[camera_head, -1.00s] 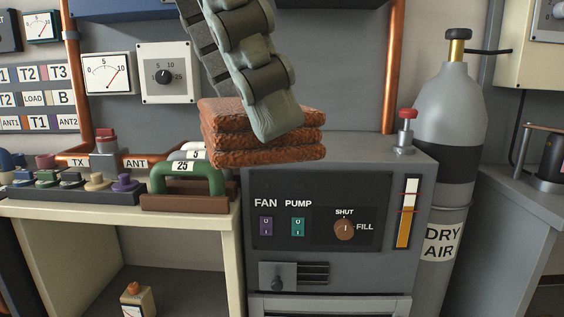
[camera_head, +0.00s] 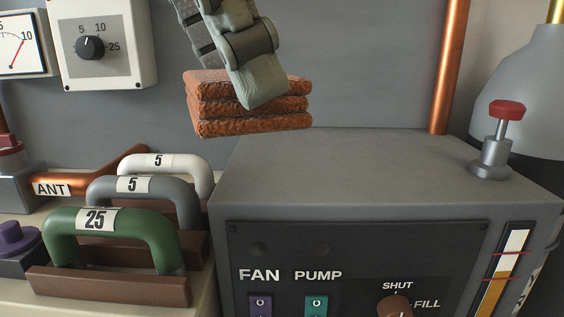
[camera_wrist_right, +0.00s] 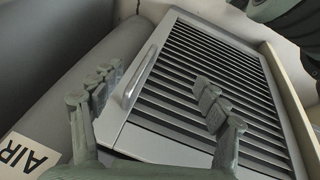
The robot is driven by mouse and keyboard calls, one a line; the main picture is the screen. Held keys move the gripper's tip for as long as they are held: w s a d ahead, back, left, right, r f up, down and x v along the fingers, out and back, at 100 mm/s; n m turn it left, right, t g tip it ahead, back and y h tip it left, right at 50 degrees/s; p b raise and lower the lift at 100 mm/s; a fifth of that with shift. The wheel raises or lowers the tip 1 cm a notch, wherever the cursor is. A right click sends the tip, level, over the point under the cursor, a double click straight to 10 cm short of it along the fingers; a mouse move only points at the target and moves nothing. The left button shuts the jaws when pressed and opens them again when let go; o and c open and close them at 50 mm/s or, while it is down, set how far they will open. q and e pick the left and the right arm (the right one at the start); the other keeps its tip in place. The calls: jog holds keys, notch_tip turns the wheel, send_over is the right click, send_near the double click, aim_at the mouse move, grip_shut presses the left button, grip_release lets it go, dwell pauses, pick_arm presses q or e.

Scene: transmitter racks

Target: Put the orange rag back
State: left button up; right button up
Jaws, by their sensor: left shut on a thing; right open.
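The orange rag (camera_head: 225,108), a folded stack of rough orange-brown layers, is in my left gripper (camera_head: 262,88) in the head view. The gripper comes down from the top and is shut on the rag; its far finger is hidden. The rag appears above the left rear part of the grey cabinet top (camera_head: 350,160); I cannot tell the exact gap. My right gripper (camera_wrist_right: 152,105) shows in the right wrist view, open and empty, in front of a louvred grey panel (camera_wrist_right: 210,70).
Green (camera_head: 110,225), grey (camera_head: 150,187) and white (camera_head: 170,165) handles stand left of the cabinet. A red-capped valve (camera_head: 495,145) stands on the cabinet's right corner, near the grey cylinder (camera_head: 520,90) and copper pipe (camera_head: 452,65). The cabinet top's middle is clear.

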pick_arm(q)
send_over(295, 184)
jog(key=a, duration=0.1)
jog(key=f, duration=0.7)
jog(key=shift+s+a, duration=0.2)
jog(key=shift+s, duration=0.1)
notch_tip(295, 184, down, 4)
jog(key=shift+r, duration=0.1)
pick_arm(e)
jog(key=shift+s+d, duration=0.25)
pick_arm(q)
jog(key=shift+f, duration=0.2)
jog(key=o, duration=1)
pick_arm(e)
jog(key=shift+w+a+r, duration=0.1)
jog(key=shift+w+a, duration=0.4)
jog(key=shift+w, duration=0.15)
pick_arm(q)
jog(key=shift+r, duration=0.1)
